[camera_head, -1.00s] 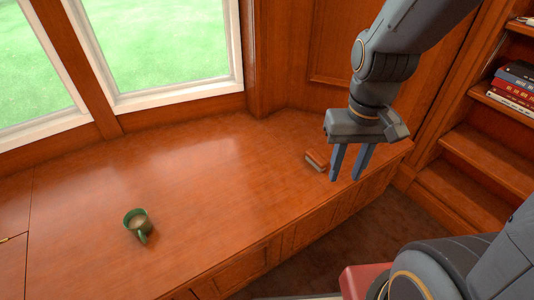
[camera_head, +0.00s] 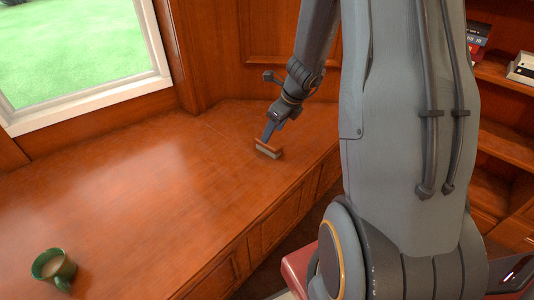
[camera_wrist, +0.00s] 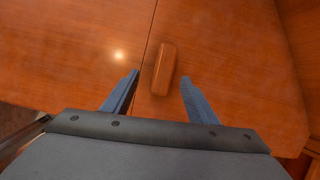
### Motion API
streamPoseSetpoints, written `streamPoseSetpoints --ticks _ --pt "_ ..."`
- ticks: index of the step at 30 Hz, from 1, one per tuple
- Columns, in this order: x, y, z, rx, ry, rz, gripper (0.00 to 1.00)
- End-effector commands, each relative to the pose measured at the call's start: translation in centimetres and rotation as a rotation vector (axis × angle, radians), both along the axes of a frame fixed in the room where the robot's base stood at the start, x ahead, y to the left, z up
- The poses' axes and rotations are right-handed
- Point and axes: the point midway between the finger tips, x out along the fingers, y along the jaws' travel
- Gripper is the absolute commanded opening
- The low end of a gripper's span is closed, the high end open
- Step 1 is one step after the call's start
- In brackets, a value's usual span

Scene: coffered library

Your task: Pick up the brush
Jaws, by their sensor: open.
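The brush (camera_head: 268,148) has a reddish-brown wooden back and a paler underside. It lies on the wooden window bench (camera_head: 150,185), near the bench's right end. My gripper (camera_head: 267,138) is just above and behind the brush in the head view, fingers pointing down. In the wrist view the brush (camera_wrist: 164,70) lies lengthwise ahead of my gripper (camera_wrist: 158,88), its near end between the two blue-grey fingers. The fingers are spread apart with a gap on each side of the brush. I cannot tell whether they touch it.
A green mug (camera_head: 54,268) with a light brown drink stands at the bench's front left, well away from the brush. Bookshelves (camera_head: 505,80) rise at the right, and a window (camera_head: 75,55) is behind. The middle of the bench is clear.

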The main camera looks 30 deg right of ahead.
Motion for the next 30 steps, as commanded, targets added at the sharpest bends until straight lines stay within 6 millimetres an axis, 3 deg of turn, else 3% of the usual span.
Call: streamPoseSetpoints --ticks 4,19,30 --pt "0.8 -0.9 -1.7 0.023 0.003 -0.088 0.53" --pt "2.9 0.2 -7.2 0.023 0.004 -0.087 0.53" --pt "3.2 0.4 -7.9 0.022 0.003 -0.085 0.53"
